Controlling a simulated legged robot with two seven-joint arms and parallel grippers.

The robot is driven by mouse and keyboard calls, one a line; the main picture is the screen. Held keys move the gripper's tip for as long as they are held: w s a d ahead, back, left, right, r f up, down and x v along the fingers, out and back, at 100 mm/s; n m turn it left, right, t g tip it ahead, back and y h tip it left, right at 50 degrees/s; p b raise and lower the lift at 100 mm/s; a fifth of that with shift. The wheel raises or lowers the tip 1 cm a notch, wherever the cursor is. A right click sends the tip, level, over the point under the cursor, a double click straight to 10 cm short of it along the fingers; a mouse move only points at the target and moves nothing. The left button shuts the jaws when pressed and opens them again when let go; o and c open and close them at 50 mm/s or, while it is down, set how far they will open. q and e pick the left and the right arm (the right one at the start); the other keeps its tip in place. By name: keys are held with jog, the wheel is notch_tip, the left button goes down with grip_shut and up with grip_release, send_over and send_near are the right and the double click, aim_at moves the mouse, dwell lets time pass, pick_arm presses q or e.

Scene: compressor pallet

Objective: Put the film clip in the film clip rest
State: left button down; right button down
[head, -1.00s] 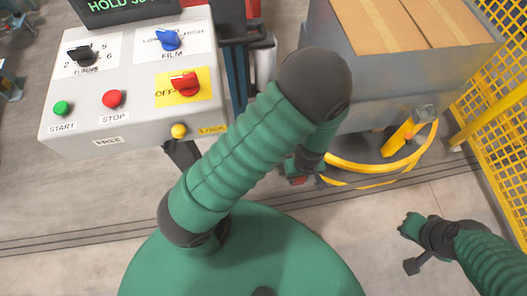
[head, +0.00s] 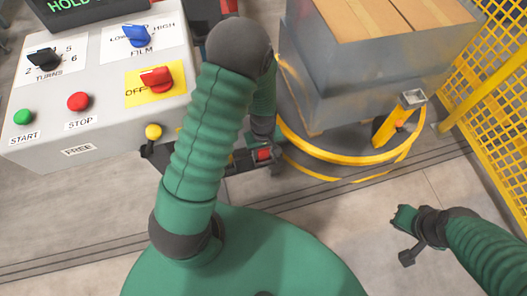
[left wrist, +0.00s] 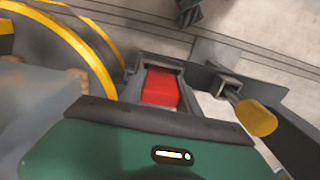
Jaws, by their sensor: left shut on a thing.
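My left gripper (head: 262,155) is shut on a small red block, which I take for the film clip (head: 263,154). It is held above the floor, between the control box and the wrapped pallet. In the left wrist view the red film clip (left wrist: 161,88) sits between the dark fingers. I cannot tell for sure which part is the film clip rest. A dark bracket with a square opening (left wrist: 229,85) shows beside a yellow knob in that view, apart from the clip. My right gripper (head: 401,217) is low at the right, empty; its jaw opening is unclear.
The grey control box (head: 110,120) stands at the left, with a yellow knob (head: 153,131) at its lower edge. The wrapped pallet load (head: 370,75) stands on a yellow-edged turntable with a yellow post (head: 400,118). Yellow mesh fencing (head: 500,100) is at the right.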

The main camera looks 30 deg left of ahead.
pick_arm(q)
jog(key=c, duration=0.9)
grip_release()
jog(key=shift+a+f, duration=0.1)
jog(key=shift+a, duration=0.05)
jog(key=shift+o, duration=0.2)
jog(key=shift+d, duration=0.2)
notch_tip(320, 180, up, 13)
jog(key=p, duration=0.5)
jog(key=shift+f, duration=0.15)
jog(key=s+d+r+m+t, duration=0.1)
jog(key=s+d+r+m, duration=0.1)
jog(key=r+m, duration=0.3)
jog(key=s+d+r+m+t, duration=0.2)
jog(key=s+d+r+m, duration=0.1)
jog(key=r+m, duration=0.2)
notch_tip(320, 180, up, 18)
jog(key=p, duration=1.8)
jog(key=shift+w+a, duration=0.2)
jog(key=shift+a, duration=0.05)
